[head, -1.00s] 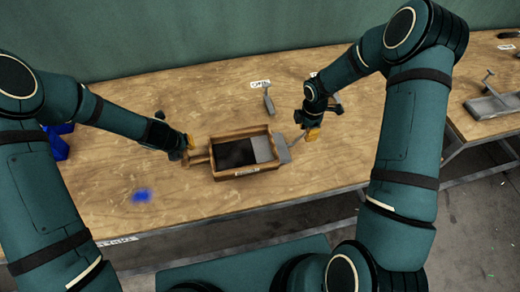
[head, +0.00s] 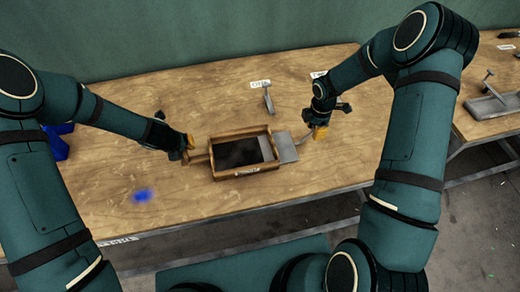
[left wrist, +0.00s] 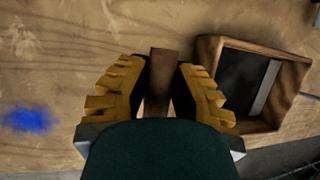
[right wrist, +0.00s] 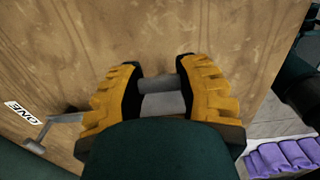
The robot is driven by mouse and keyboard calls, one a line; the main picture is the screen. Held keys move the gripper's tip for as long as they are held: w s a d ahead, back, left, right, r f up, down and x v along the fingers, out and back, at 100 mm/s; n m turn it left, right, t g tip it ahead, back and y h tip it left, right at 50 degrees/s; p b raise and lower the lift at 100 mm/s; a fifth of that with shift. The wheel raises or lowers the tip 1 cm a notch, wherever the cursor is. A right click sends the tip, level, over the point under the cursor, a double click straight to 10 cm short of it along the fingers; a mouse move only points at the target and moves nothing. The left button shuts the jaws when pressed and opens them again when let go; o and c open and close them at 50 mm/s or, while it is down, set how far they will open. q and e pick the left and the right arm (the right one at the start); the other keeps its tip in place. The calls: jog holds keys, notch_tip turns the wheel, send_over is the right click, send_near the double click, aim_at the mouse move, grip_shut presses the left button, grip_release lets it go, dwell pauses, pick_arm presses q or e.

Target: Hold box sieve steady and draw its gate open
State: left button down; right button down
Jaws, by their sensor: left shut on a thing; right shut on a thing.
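The box sieve (head: 240,174) is a wooden frame with a dark inside, lying on the workbench; it also shows in the left wrist view (left wrist: 205,55). My left gripper (head: 187,157) is shut on its wooden handle (left wrist: 162,70) at the left side. The grey metal gate (head: 284,148) sticks out of the sieve's right side, with a narrow grey strip still inside the frame. My right gripper (head: 318,133) is shut on the gate's grey handle (right wrist: 173,88), to the right of the sieve. Part of each handle is hidden between the fingers.
The wooden workbench (head: 110,175) has free room in front of and left of the sieve. A small grey metal press (head: 268,100) stands behind it near a label (head: 260,84). A blue thing (head: 57,142) stands at the left, and a blue patch (head: 142,195) is at the front left.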

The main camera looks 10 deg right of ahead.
jog(key=c, duration=0.5)
grip_release()
jog(key=shift+c, duration=0.2)
notch_tip(320, 180, up, 12)
jog(key=shift+d, duration=0.1)
pick_arm(q)
jog(key=c, duration=0.9)
grip_release()
jog(key=shift+o, duration=0.2)
jog(key=v, duration=1.2)
